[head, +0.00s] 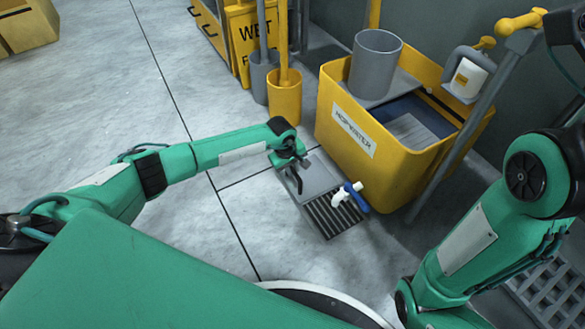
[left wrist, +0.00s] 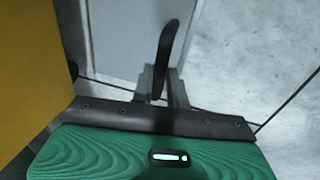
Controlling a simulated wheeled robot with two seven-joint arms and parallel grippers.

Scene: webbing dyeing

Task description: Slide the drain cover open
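The drain is a strip of dark parallel slots (head: 335,213) in the floor beside the yellow mop bucket. The flat grey drain cover (head: 318,177) lies against its far end, leaving the slots in front of it uncovered. My left gripper (head: 294,181) points down over the cover's left part. My right gripper is out of view.
The yellow mop bucket (head: 378,165) with a grey pail (head: 375,65) stands right behind the drain. Grey and yellow containers with handles (head: 284,98) stand behind.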

